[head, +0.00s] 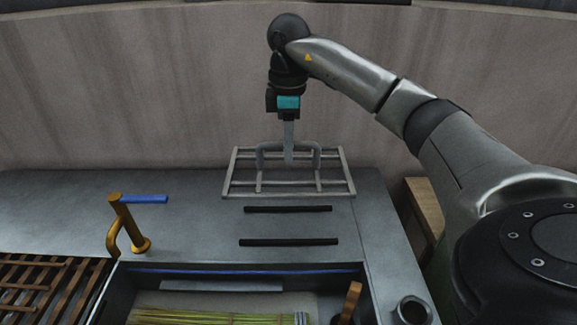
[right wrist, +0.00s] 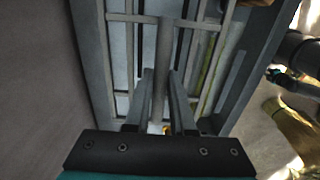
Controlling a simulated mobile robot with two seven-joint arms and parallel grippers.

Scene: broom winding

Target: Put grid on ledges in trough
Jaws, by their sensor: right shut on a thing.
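The grid (head: 240,182) is a grey metal rack of bars with a raised handle (head: 317,152). It is at the back of the worktop in the head view, and I cannot tell whether it touches the surface. My right gripper (head: 289,156) points down and is shut on the grid's handle. The right wrist view shows the handle bar (right wrist: 162,50) between the fingers, with grid bars (right wrist: 205,23) beyond. The trough (head: 370,291) is sunk into the worktop nearer me, with a blue line along its far side. Its ledges are not clearly discernible. My left gripper is out of view.
Two black strips (head: 288,209) lie on the worktop between grid and trough. A brass tap (head: 126,225) with a blue lever stands left of the trough. Green stalks (head: 195,318) lie in the trough. A brown slatted rack (head: 40,285) is at left; a wall rises behind.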

